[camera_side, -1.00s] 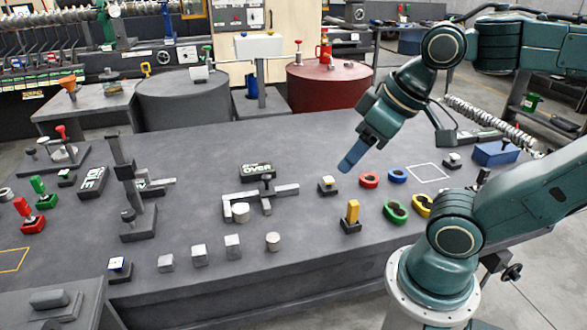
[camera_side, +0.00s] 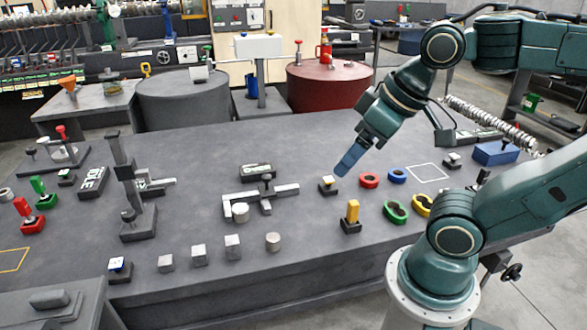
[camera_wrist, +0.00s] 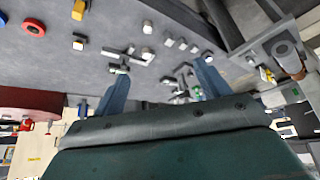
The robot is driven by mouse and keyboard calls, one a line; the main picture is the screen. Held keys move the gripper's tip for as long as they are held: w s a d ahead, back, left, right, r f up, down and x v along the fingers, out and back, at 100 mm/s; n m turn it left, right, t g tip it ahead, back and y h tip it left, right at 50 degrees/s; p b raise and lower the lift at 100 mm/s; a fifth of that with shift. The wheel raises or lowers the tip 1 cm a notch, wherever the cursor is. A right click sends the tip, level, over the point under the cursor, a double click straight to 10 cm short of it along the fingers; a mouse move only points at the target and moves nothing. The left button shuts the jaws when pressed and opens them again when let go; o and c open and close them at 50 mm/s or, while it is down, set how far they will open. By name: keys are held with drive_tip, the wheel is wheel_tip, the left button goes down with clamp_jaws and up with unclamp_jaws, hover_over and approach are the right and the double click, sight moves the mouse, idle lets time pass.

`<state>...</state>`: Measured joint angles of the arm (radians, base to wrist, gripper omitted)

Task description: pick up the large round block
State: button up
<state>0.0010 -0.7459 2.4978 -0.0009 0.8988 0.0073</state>
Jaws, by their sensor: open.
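The large round block (camera_side: 240,212) is a pale grey cylinder standing upright at the front edge of a grey cross-shaped fixture (camera_side: 282,190). It also shows in the wrist view (camera_wrist: 147,55). A smaller round block (camera_side: 273,241) stands nearer the front of the table, at the right end of a row of grey cubes (camera_side: 232,247). My gripper (camera_side: 347,166) is above the table, right of the large round block and well apart from it. In the wrist view its two blue fingers (camera_wrist: 162,64) are spread wide. It is open and empty.
A yellow post (camera_side: 352,212), a small button box (camera_side: 328,186), a red ring (camera_side: 369,180) and a blue ring (camera_side: 397,176) are near my gripper. A tall dark stand (camera_side: 125,180) rises to the left. The table between the gripper and fixture is largely clear.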

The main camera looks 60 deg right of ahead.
drive_tip(key=w+d+f+m+g, duration=0.1)
drive_tip(key=w+d+f+m, duration=0.1)
drive_tip(key=w+m, duration=0.65)
drive_tip(key=w+d+f+m, duration=0.3)
drive_tip(key=w+m, duration=0.3)
drive_tip(key=w, duration=0.6)
drive_tip(key=w+d+f+m+y, duration=0.1)
drive_tip(key=w+d+f+m, duration=0.3)
drive_tip(key=f, duration=0.5)
drive_tip(key=w+d+f+m+y, duration=0.1)
drive_tip(key=w+d+f+m, duration=0.3)
drive_tip(key=w+f+m, duration=0.4)
wheel_tip(320, 180, down, 2)
drive_tip(key=shift+d+f+m+g+y, duration=0.1)
drive_tip(key=shift+d+m+g+y, duration=0.3)
drive_tip(key=shift+m, duration=0.75)
hover_over(240, 209)
drive_tip(key=s+d, duration=0.2)
drive_tip(key=f, duration=0.7)
drive_tip(key=shift+w+a, duration=0.1)
drive_tip(key=shift+a, duration=0.15)
drive_tip(key=shift+w+a+f, duration=0.1)
drive_tip(key=shift+w+f, duration=0.05)
drive_tip(key=shift+f, duration=0.25)
